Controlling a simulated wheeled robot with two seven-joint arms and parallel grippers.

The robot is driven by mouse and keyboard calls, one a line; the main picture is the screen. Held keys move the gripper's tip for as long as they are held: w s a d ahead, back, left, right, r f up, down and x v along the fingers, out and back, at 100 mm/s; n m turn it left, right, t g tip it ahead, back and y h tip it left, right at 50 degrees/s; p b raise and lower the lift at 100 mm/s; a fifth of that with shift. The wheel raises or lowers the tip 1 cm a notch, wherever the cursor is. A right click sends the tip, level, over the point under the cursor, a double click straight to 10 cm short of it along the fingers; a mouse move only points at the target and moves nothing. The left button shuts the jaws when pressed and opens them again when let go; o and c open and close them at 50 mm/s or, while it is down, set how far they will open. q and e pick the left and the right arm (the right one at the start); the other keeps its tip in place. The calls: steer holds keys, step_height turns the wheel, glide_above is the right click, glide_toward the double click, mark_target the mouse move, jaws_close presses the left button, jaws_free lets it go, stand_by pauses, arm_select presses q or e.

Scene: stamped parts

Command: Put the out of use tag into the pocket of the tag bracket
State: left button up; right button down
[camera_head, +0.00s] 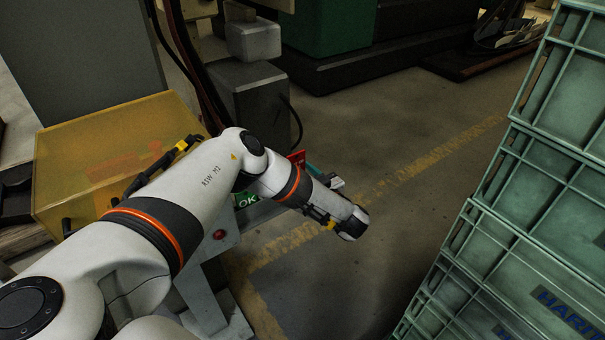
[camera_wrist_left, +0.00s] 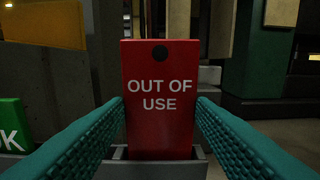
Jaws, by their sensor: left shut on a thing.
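The red out of use tag (camera_wrist_left: 160,125) stands upright in the left wrist view, its white lettering facing me and a dark round hole near its top. My left gripper (camera_wrist_left: 160,101) is shut on it, one teal finger at each side edge. The grey tag bracket (camera_wrist_left: 158,171) is at the bottom of that view. The tag's lower end meets the pocket's front wall and looks to be between its side walls; how deep it sits is hidden. In the head view a small part of the tag (camera_head: 297,157) shows beyond my left forearm. My right gripper is not in view.
A green OK sign (camera_wrist_left: 12,125) is to the left of the bracket. In the head view, a yellow translucent box (camera_head: 75,150) stands at left and a stack of green crates (camera_head: 520,190) at right. Open floor (camera_head: 340,275) lies between.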

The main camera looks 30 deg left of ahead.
arm_select(q)
steer(key=shift+f+b, duration=1.15)
steer(key=shift+f, duration=0.6)
steer(key=o, duration=1.1)
steer(key=shift+d, duration=0.1)
steer(key=shift+f, duration=0.1)
steer(key=p+v, duration=0.1)
steer(key=v, duration=1.1)
steer(key=shift+w, duration=0.1)
